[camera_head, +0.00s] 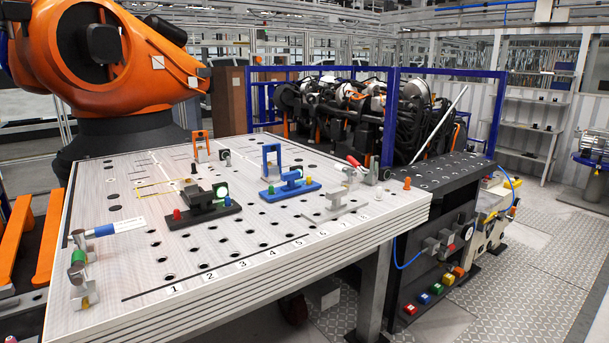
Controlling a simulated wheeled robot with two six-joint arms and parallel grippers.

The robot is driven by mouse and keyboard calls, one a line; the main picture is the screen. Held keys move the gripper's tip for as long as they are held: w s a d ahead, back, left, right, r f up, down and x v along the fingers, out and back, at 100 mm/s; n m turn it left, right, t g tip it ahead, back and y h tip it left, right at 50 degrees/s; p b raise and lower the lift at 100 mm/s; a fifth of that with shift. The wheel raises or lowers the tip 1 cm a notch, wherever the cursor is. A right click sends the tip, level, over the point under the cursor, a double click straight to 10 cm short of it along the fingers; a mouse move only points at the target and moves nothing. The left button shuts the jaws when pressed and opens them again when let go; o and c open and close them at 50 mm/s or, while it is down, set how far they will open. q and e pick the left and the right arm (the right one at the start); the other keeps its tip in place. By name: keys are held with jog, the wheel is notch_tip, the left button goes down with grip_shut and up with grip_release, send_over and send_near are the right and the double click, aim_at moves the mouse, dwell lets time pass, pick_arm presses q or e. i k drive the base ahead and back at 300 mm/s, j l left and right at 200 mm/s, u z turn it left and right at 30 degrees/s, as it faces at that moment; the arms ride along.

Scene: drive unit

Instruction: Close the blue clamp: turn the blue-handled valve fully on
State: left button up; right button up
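The blue clamp (289,187) sits on the perforated worktable, right of its middle. The blue-handled valve (104,231) is at the table's left edge. Its handle points right from a metal body (80,239), with a whitish piece (130,225) at its end. Neither of my grippers is in view.
A green-handled valve (78,257) sits just in front of the blue-handled one. A black clamp (203,205), grey clamp (334,205) and orange frame (201,147) stand on the table (130,260). A red-handled valve (355,162) is at the far right edge. A large orange robot (120,60) stands behind.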

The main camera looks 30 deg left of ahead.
aim_at(80, 236)
jog(key=u, duration=2.3)
